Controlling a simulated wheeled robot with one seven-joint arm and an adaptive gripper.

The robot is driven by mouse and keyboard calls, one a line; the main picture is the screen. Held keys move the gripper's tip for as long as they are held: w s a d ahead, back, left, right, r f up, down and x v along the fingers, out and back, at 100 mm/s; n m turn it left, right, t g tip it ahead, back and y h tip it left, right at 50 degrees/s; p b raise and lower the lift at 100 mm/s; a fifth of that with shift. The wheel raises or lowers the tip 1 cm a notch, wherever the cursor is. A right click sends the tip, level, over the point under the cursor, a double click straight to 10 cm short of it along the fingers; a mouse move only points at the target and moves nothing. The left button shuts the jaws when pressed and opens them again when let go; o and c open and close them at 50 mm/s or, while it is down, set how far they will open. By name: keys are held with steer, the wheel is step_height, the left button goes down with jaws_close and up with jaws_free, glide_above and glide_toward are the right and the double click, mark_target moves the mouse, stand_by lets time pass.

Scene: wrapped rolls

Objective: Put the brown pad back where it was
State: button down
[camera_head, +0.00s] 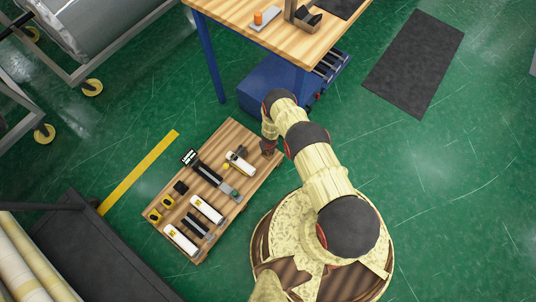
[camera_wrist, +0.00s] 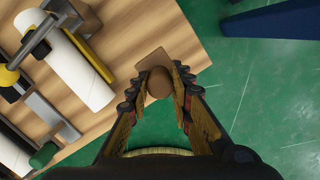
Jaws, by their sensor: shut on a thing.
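The brown pad (camera_wrist: 152,60) shows in the wrist view as a flat tan-brown piece with a rounded darker brown part between my fingertips. My gripper (camera_wrist: 159,84) is shut on that rounded part. The pad is over or on the corner of the wooden board (camera_wrist: 190,52); I cannot tell whether it touches the wood. In the head view my gripper (camera_head: 268,148) is at the upper right end of the wooden board (camera_head: 236,128), and the pad cannot be made out there.
White wrapped rolls (camera_head: 207,209), black tools (camera_head: 207,173) and small yellow items (camera_head: 168,202) lie on the board. A workbench (camera_head: 230,30) with a blue drawer unit (camera_head: 265,90) stands behind it. Green floor is open to the right, around a dark mat (camera_head: 415,62).

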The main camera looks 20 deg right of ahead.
steer(key=f+b, duration=0.1)
steer(key=w+f+b, duration=0.1)
steer(key=b, duration=0.1)
steer(key=shift+w+d+f+b, duration=0.1)
steer(key=shift+w+d+b, duration=0.1)
steer(key=shift+d+b, duration=0.1)
steer(key=b, duration=0.3)
steer(key=shift+w+d+f, duration=0.1)
steer(key=shift+w+f, duration=0.2)
steer(key=shift+w, duration=0.1)
steer(key=shift+w+f+b, duration=0.1)
steer(key=shift+b, duration=0.35)
steer(key=shift+w+d+f+b, duration=0.15)
steer(key=shift+f+b, duration=0.25)
steer(key=shift+b, duration=0.65)
steer(key=shift+f+b, duration=0.7)
steer(key=shift+f, duration=0.55)
steer(key=shift+f, duration=0.15)
steer(key=c, duration=1.6)
jaws_free()
